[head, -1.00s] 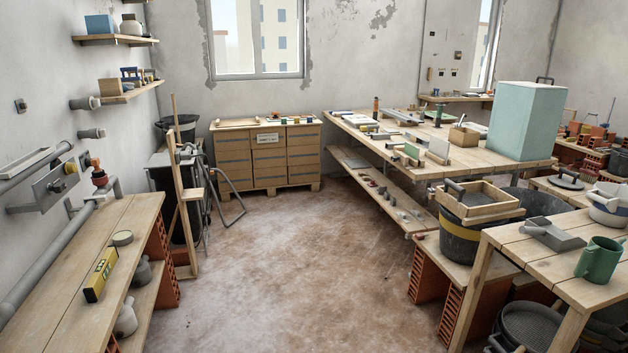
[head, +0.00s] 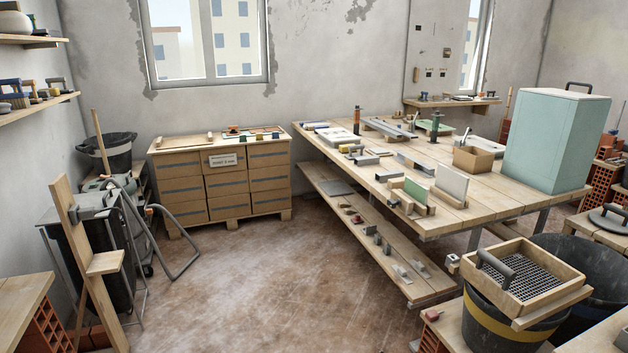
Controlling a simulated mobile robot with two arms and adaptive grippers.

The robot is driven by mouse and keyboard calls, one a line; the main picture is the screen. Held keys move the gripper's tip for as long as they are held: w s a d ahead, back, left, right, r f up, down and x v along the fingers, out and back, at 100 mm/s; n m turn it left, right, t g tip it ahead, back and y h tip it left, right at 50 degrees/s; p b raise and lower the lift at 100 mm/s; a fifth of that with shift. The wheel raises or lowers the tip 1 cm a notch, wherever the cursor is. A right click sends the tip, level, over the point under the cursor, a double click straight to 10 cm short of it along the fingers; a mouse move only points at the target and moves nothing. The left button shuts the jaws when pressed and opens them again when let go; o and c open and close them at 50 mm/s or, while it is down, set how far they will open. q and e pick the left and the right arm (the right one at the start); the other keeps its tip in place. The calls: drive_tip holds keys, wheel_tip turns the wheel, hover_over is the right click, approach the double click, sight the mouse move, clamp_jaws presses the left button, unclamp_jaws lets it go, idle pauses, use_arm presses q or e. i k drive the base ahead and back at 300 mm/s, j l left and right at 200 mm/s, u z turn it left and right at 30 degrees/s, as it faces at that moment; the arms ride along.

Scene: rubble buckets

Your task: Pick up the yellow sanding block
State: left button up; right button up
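I cannot make out a yellow sanding block for certain in the head view. Several small tools and blocks lie on the long wooden worktable (head: 490,188), mostly grey, green and wood-coloured. More small pieces lie on its lower shelf (head: 345,196). Small items with blue, orange and dark parts stand on the lower wall shelf (head: 42,105) at the left, too small to tell apart. Neither of my grippers is in view.
The floor (head: 260,275) is clear in the middle. A cardboard-box stack (head: 228,187) stands at the back wall. A propped wooden post (head: 88,262) stands at the left. A bucket (head: 497,322) bearing a sieve (head: 520,262) is at the right front. A pale green box (head: 553,143) stands on the worktable.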

sight(343, 148)
drive_tip(key=i+z, duration=0.1)
drive_tip(key=i, duration=0.95)
drive_tip(key=i+j, duration=0.2)
drive_tip(key=i, duration=0.85)
drive_tip(key=i+j+z, duration=0.15)
drive_tip(key=i+z, duration=0.15)
drive_tip(key=i, duration=0.3)
drive_tip(key=i+j+u, duration=0.1)
drive_tip(key=i+j, duration=0.7)
drive_tip(key=i, duration=0.15)
